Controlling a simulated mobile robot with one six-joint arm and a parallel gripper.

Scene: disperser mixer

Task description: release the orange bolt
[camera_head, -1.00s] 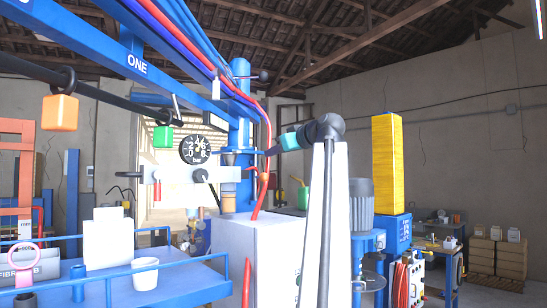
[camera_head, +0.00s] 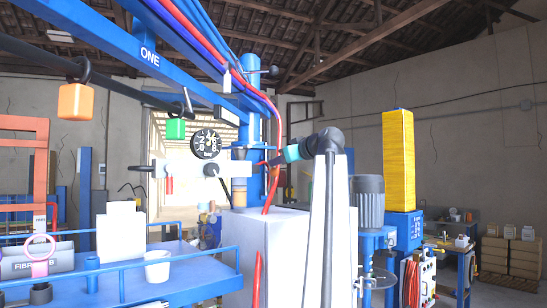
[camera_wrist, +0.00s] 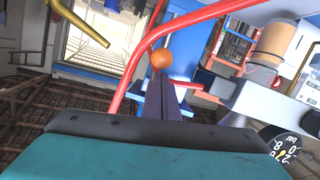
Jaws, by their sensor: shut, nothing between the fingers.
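An orange round-ended piece, which looks like the orange bolt (camera_wrist: 162,58), shows just past my fingertips in the wrist view. Whether the fingers touch it I cannot tell. My gripper (camera_wrist: 164,85) has its dark fingers closed together, with nothing seen between them. In the head view my gripper (camera_head: 264,162), with its teal body, points left toward the blue column (camera_head: 255,130) of the mixer. The orange piece cannot be made out clearly there.
A red hose (camera_head: 278,130) curves close around my gripper; it also crosses the wrist view (camera_wrist: 135,80). A pressure gauge (camera_head: 206,143) and white pipe lie left of the column. A white cabinet (camera_head: 250,240) stands below. Orange and green blocks hang at upper left.

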